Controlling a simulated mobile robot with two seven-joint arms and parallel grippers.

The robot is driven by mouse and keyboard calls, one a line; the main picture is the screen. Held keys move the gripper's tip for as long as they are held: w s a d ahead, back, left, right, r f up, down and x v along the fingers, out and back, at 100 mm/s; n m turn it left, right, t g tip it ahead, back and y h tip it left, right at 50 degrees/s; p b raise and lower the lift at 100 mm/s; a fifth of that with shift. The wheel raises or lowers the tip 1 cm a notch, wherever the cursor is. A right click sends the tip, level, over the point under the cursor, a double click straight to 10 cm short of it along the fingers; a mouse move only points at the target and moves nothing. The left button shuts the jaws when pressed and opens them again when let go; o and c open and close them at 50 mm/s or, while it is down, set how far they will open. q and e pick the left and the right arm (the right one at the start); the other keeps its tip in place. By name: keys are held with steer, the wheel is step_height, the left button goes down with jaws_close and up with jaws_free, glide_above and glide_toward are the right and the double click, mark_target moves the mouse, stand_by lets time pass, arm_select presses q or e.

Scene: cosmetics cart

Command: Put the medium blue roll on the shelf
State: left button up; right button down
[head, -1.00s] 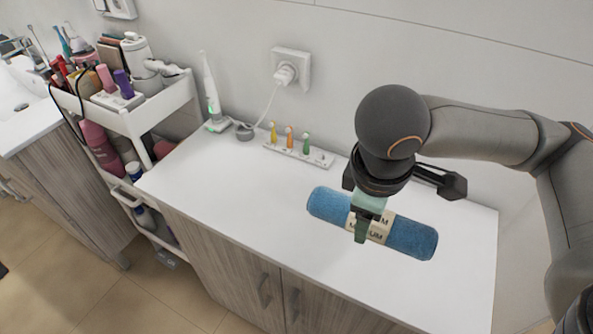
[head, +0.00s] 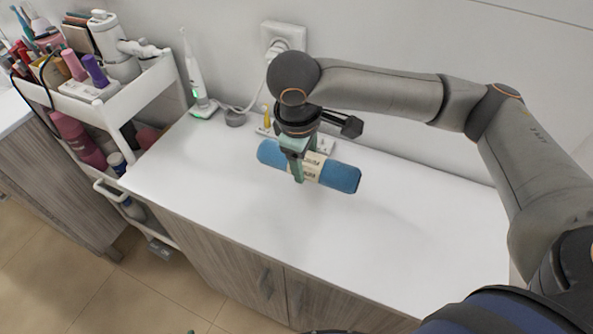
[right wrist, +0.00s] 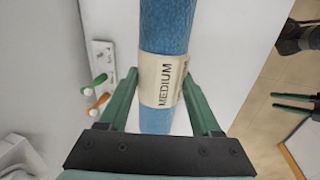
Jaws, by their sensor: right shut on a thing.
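The blue roll (head: 341,177) has a cream label that reads MEDIUM in the right wrist view (right wrist: 165,28). My right gripper (head: 298,168) is shut on it around the label, one green finger on each side. The roll is held above the white counter, lying roughly level and slanting down to the right in the head view. The white cart (head: 130,108) with shelves stands at the left; its lower shelves are partly hidden. The green fingers of my left gripper (right wrist: 292,102) show apart and empty at the right of the right wrist view.
The white counter top (head: 400,225) is mostly clear. An electric toothbrush (head: 195,78) stands at its back left, near a wall socket (head: 284,40). A small holder with coloured brush heads is partly hidden behind my right gripper. Bottles and tools crowd the cart's top tray.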

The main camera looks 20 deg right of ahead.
steer(key=shift+w+a+f, duration=0.15)
steer(key=shift+w+f, duration=0.4)
steer(key=shift+f, duration=0.1)
steer(key=shift+w+a+f, duration=0.15)
steer(key=shift+w+f, duration=0.4)
steer(key=shift+f, duration=0.05)
steer(key=shift+a+x, duration=0.15)
steer(key=shift+x, duration=0.75)
steer(key=shift+a+x, duration=0.15)
steer(key=shift+x, duration=0.75)
steer(key=shift+s+f, duration=0.1)
steer(key=shift+f, duration=0.05)
steer(key=shift+c, duration=0.4)
jaws_free()
